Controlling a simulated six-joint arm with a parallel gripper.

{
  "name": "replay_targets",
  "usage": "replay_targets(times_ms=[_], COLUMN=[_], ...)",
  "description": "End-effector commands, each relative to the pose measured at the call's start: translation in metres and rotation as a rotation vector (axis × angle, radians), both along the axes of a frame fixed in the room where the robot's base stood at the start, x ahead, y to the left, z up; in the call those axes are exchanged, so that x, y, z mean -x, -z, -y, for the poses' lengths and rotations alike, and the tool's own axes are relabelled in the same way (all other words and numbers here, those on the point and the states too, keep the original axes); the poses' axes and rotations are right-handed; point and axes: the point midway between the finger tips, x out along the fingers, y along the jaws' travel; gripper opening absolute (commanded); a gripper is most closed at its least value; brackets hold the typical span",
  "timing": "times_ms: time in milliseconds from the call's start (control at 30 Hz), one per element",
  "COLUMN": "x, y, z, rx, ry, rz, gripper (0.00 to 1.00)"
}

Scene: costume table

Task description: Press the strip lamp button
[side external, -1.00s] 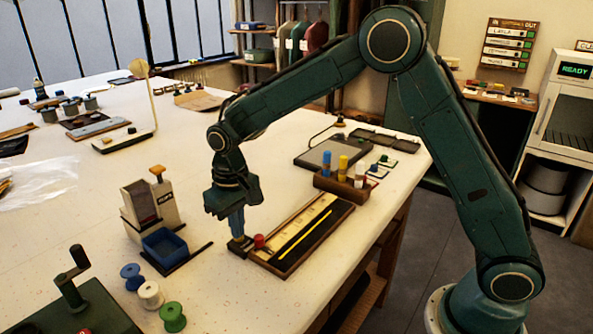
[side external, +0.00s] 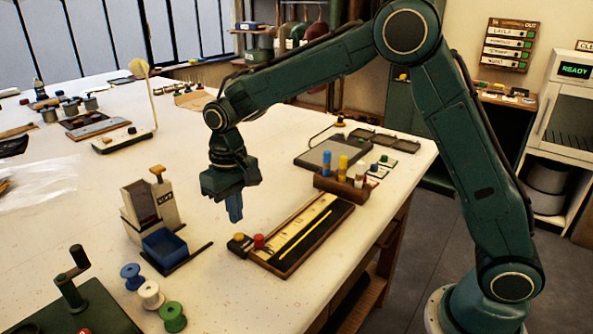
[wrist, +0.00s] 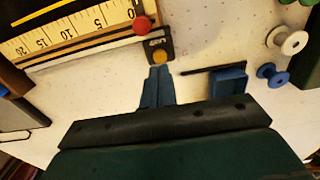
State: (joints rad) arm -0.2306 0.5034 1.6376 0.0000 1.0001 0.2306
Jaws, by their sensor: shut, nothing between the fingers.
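A small dark block with a round yellow button (side external: 239,237) sits at the near left end of a long wooden tray (side external: 288,270). The yellow button also shows in the wrist view (wrist: 159,57), beside a small white label too blurred to read. A red knob (side external: 259,241) is right next to it, at the tray's end. My gripper (side external: 235,219) is shut and empty, its blue fingers pointing down. It hangs above the yellow button, apart from it. In the wrist view my fingertips (wrist: 159,70) appear just below the button.
A ruler strip (wrist: 75,33) and a thin yellow rod (side external: 305,234) lie along the tray. A dispenser (side external: 151,207) with a blue bin (side external: 166,247) stands to the left. Several spools and a crank device (side external: 75,290) are nearer. A bottle rack (side external: 342,186) stands behind the tray.

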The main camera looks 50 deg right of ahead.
Motion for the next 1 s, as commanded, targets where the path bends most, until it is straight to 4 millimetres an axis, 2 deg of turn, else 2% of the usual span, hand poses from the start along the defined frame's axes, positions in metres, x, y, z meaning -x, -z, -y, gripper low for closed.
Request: replay_targets(times_ms=[600, 1000], x=[0.000, 0.000], y=[-0.026, -0.029], z=[0.000, 0.000], rx=[0.000, 0.000], ry=[0.000, 0.000], rz=[0.001, -0.001], gripper=[0.00, 0.00])
